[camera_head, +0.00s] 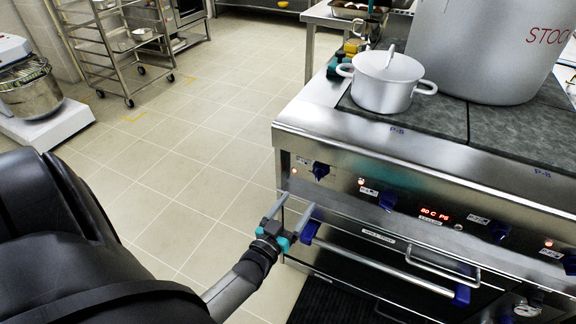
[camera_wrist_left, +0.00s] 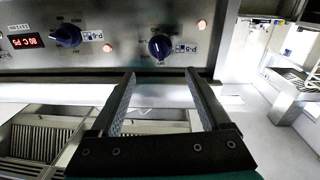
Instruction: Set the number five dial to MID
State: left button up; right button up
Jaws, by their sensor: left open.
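The number five dial, a dark blue knob (camera_head: 320,170), is the leftmost on the stove's front panel in the head view. It also shows in the left wrist view (camera_wrist_left: 160,46), beside a label that seems to read P-5. A pale mark shows on its face, but the small words around it are too blurred to tell its setting. My left gripper (camera_head: 295,207) is open and empty, in front of and below this dial in the head view. In the left wrist view its two fingers (camera_wrist_left: 163,80) point towards the dial, apart from it. My right gripper is not in view.
More blue dials (camera_head: 388,200) and a red display (camera_head: 435,214) line the panel. An oven handle bar (camera_head: 385,268) runs below, close to my left gripper. A lidded white pot (camera_head: 383,85) and a big stockpot (camera_head: 490,45) stand on top.

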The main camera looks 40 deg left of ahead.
pick_arm(q)
jog(key=s, duration=0.3)
jog(key=shift+s+d, duration=0.3)
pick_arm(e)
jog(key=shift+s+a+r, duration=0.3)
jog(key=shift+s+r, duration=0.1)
pick_arm(q)
jog(key=shift+p, duration=0.3)
jog(key=s+d+f+m+g+h+p, duration=0.1)
jog(key=s+d+f+g+h+p, duration=0.1)
jog(key=s+d+f+g+p, duration=0.35)
jog(key=s+d+f+m+g+h+p, duration=0.1)
jog(key=s+d+f+m+g+p, duration=0.2)
jog(key=s+f, duration=0.5)
jog(key=s+d+f+m+g+p, duration=0.1)
jog(key=s+g+p, duration=0.6)
jog(key=s, duration=1.3)
jog(key=shift+s+d+f+g, duration=0.15)
jog(key=shift+d+g, duration=0.6)
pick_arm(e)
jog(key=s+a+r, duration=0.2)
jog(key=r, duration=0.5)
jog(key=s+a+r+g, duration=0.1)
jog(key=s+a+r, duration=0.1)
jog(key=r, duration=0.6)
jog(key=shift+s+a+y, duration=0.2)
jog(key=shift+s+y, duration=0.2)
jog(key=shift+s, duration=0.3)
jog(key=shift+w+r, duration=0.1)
